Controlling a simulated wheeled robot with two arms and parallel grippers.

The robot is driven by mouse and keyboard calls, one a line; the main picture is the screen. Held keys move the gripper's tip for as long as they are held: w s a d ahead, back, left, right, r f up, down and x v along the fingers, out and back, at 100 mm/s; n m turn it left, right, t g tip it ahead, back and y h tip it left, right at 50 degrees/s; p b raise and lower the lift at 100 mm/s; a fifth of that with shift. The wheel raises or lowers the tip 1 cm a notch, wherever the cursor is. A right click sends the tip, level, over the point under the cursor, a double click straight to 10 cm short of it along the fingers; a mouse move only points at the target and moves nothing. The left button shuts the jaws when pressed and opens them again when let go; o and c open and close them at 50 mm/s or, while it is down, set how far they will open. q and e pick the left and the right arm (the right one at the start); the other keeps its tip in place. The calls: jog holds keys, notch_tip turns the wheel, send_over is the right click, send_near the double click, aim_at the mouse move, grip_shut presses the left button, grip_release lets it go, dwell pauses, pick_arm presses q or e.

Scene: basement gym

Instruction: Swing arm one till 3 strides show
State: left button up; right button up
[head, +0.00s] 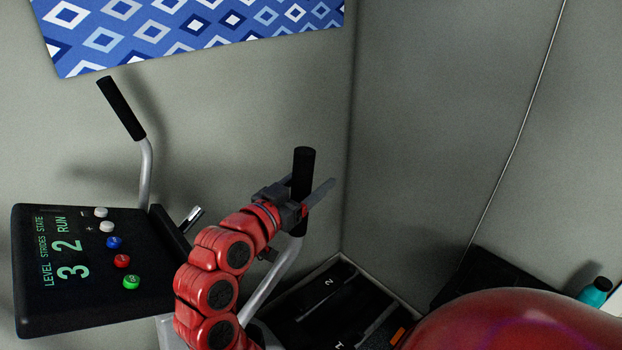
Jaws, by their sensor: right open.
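An elliptical trainer stands against the wall, its black console (95,270) tilted at the left. The display (65,250) reads level 3, strides 2, state RUN. One swing arm with a black grip (121,108) rises behind the console. The other swing arm's black grip (304,164) stands upright near the middle. My right gripper (304,196) is open at the lower part of this grip, its fingers on either side of it. Whether they touch it I cannot tell. My left gripper is not in view.
The console carries white, blue, red and green buttons (122,261). Black footplates (320,292) lie low in the corner. A teal bottle (595,291) stands at the far right. A blue patterned hanging (190,30) is on the wall. The wall behind the grip limits room.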

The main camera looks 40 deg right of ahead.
grip_shut()
dwell(1.3)
